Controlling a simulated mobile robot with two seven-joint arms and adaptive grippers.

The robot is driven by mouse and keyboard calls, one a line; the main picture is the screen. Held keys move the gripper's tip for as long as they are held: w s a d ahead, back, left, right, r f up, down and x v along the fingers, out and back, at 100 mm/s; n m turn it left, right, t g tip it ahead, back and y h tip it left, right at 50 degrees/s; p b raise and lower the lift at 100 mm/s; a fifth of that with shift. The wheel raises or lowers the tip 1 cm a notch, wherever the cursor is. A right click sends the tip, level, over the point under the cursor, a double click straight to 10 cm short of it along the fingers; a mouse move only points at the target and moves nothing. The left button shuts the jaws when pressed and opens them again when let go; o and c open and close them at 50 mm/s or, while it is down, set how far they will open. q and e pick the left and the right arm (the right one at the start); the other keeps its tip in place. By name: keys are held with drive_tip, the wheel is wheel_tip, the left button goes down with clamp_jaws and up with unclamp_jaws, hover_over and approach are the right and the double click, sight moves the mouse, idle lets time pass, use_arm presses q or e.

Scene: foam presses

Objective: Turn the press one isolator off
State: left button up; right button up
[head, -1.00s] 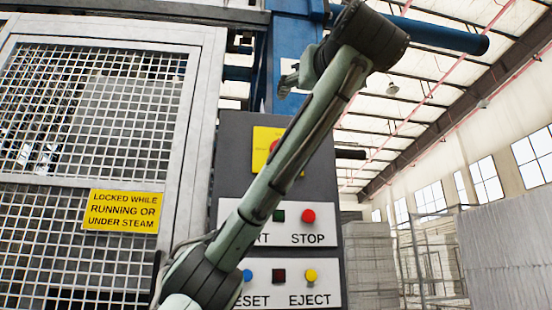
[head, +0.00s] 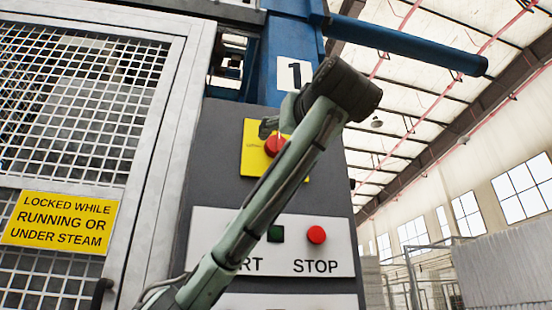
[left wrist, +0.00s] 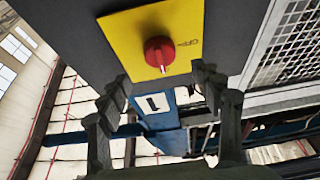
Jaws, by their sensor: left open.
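The press one isolator is a red rotary knob (head: 275,145) on a yellow plate (head: 254,134), high on the dark grey control panel. My arm partly covers it in the head view. In the left wrist view the knob (left wrist: 158,52) faces me with its white mark pointing down the picture. Small lettering, which looks like an upside-down OFF, stands to its right on the plate (left wrist: 185,18). My left gripper (left wrist: 160,86) is open and empty, its fingers apart on either side below the knob in that picture. My right gripper is out of view.
Below the isolator are a green start button (head: 276,233) and a red STOP button (head: 316,234). A mesh guard door (head: 90,110) with a yellow sign (head: 60,222) stands left. A blue post bears a "1" label (head: 295,75). Open space lies right of the panel.

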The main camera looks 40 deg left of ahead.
sight(280, 143)
use_arm(q)
drive_tip(key=p+x, duration=0.2)
drive_tip(key=x, duration=0.4)
drive_tip(key=shift+r, duration=0.15)
drive_tip(key=shift+w+a+r, duration=0.15)
drive_tip(key=shift+w+a, duration=0.25)
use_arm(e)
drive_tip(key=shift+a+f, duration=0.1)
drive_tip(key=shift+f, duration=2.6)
use_arm(q)
drive_tip(key=c, duration=1.2)
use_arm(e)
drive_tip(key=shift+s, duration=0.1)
